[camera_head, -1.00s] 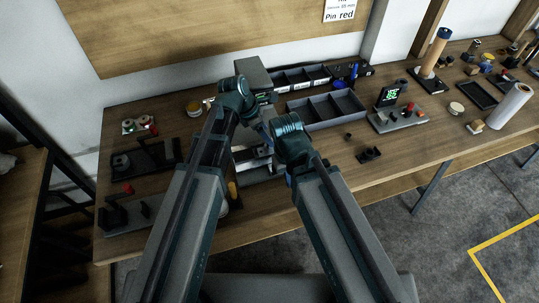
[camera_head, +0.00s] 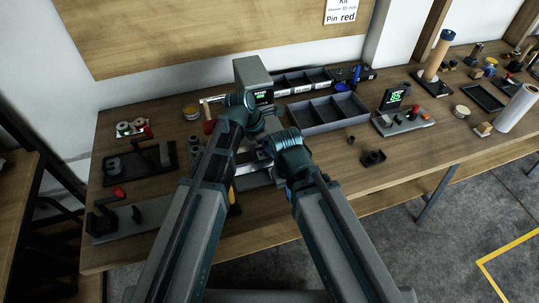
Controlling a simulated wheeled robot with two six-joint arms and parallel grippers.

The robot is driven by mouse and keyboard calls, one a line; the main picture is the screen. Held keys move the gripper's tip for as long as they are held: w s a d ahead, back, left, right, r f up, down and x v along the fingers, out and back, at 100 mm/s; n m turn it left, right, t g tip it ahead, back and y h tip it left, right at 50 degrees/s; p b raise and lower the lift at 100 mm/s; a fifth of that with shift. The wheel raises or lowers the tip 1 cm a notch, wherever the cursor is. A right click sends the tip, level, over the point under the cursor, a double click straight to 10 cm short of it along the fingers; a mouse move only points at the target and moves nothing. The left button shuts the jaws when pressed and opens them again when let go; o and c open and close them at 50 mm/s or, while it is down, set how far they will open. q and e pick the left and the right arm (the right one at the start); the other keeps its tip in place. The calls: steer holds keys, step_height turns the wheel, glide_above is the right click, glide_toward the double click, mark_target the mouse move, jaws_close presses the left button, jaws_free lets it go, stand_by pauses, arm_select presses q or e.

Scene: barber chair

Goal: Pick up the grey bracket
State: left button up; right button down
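I cannot single out the grey bracket with certainty. A small dark bracket-like part (camera_head: 373,158) lies on the workbench (camera_head: 420,140), right of my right arm and apart from it. My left gripper (camera_head: 268,128) is over the middle of the bench, mostly hidden by its own wrist. My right gripper (camera_head: 266,150) is close to it, hidden behind its wrist, so neither opening shows. A grey metal fixture (camera_head: 256,178) sits on the bench between the two forearms and is partly covered by them.
A grey divided bin (camera_head: 328,112) stands right of the wrists. A boxy device with a display (camera_head: 254,74) is behind them. A green-lit display unit (camera_head: 396,97) stands further right. Dark fixtures (camera_head: 140,163) fill the left end. Bare wood lies at the front right.

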arm_select(q)
jaws_close()
stand_by(0.3)
steer(key=shift+r, duration=0.15)
arm_select(e)
steer(key=shift+r, duration=0.15)
